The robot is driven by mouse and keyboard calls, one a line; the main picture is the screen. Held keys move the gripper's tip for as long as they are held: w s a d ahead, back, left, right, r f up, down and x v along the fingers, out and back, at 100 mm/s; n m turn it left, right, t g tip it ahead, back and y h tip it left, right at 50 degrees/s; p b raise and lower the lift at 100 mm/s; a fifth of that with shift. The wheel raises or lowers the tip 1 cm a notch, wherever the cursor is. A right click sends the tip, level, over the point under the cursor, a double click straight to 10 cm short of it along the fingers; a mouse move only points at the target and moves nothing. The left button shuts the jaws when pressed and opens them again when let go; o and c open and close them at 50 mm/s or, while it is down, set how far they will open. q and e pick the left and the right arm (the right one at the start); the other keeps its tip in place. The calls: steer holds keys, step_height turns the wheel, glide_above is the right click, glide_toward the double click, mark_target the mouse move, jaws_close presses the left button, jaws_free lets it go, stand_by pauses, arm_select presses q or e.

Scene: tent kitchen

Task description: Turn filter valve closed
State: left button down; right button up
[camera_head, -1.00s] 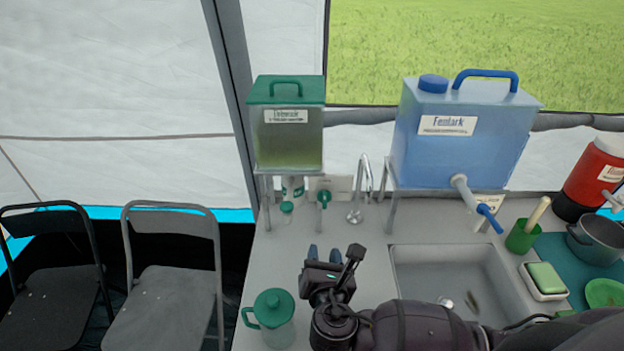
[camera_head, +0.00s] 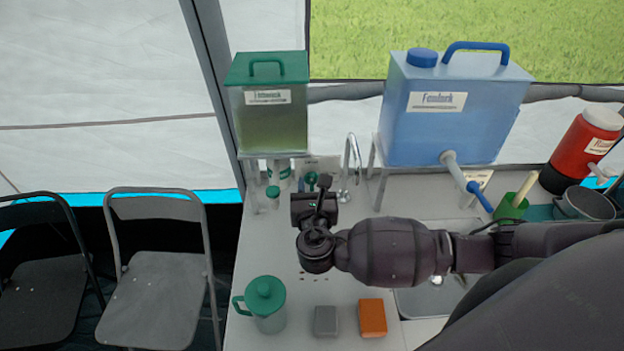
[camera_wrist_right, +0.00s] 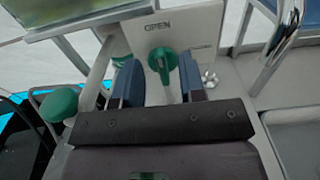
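The filter tank (camera_head: 269,118), with a green lid, stands on a metal rack at the back left. The green valve handle (camera_head: 311,179) is below and right of it, partly covered by my right gripper (camera_head: 314,188). In the right wrist view, the green valve handle (camera_wrist_right: 162,60) stands before a white panel (camera_wrist_right: 140,38) marked "OPEN". The two blue-grey fingers of my right gripper (camera_wrist_right: 160,84) are apart, one on each side of the handle. Whether they touch it, I cannot tell. My left gripper is not in view.
A blue water tank (camera_head: 450,115) with a spout stands right of the faucet (camera_head: 350,165). A green-lidded jug (camera_head: 264,300), a grey block (camera_head: 326,321) and an orange block (camera_head: 372,317) are on the near counter. A sink (camera_head: 430,298) lies partly under my right arm.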

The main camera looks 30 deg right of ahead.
steer(key=shift+x, duration=0.85)
jaws_close()
